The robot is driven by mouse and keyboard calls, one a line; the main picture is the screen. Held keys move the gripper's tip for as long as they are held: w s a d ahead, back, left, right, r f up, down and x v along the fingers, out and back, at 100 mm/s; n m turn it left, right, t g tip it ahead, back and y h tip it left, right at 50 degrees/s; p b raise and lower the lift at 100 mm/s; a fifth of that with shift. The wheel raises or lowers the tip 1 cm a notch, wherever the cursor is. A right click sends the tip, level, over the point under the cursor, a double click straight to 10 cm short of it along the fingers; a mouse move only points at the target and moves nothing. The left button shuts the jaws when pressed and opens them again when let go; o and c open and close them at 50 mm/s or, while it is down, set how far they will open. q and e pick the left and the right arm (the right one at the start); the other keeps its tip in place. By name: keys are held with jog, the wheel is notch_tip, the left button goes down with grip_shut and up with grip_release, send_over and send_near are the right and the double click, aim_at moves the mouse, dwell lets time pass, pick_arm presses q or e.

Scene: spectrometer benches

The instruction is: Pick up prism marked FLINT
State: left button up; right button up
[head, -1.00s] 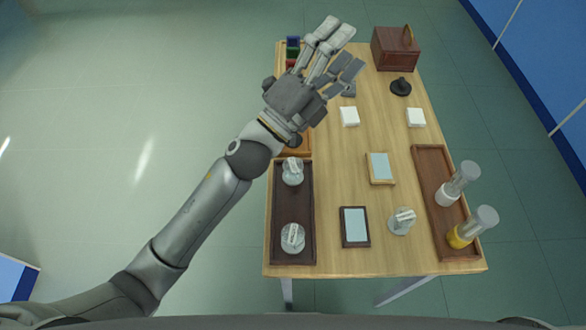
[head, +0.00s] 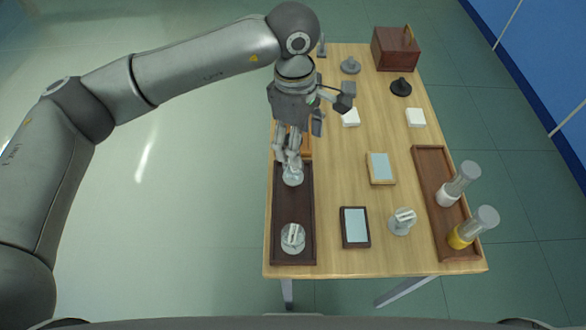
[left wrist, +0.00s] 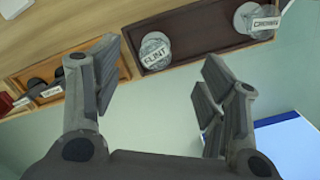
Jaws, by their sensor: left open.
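The prism marked FLINT (left wrist: 155,52) is a clear round piece with a white label. In the head view it stands at the far end of the dark left tray (head: 307,208), where the FLINT prism (head: 292,177) is partly covered by my fingers. My left gripper (head: 288,157) reaches down over that end of the tray. In the left wrist view my left gripper (left wrist: 162,68) is open, its fingers apart with the prism beyond the gap between them. I see no grip on it. My right gripper is not in view.
A similar prism marked CROWN (left wrist: 257,20) stands at the tray's near end. A third labelled piece (head: 402,221) stands by a dark-framed plate (head: 355,227). The right tray (head: 432,180) holds two clear cylinders. A brown box (head: 394,50) stands at the back.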

aim_at(293, 171)
pick_arm(q)
jog(key=shift+w+a+f+y, duration=0.4)
jog(key=shift+a+f, duration=0.05)
jog(key=shift+a, duration=0.3)
notch_tip(293, 171, down, 4)
jog(key=shift+r+p, duration=0.15)
jog(key=shift+p, duration=0.25)
notch_tip(293, 171, down, 5)
jog(key=shift+w+d+r+p, duration=0.1)
jog(key=shift+r+p, duration=0.05)
jog(key=shift+p, duration=0.65)
jog(key=shift+f, duration=0.6)
jog(key=c, duration=1.1)
jog(key=shift+c, duration=0.4)
jog(key=shift+r, duration=0.15)
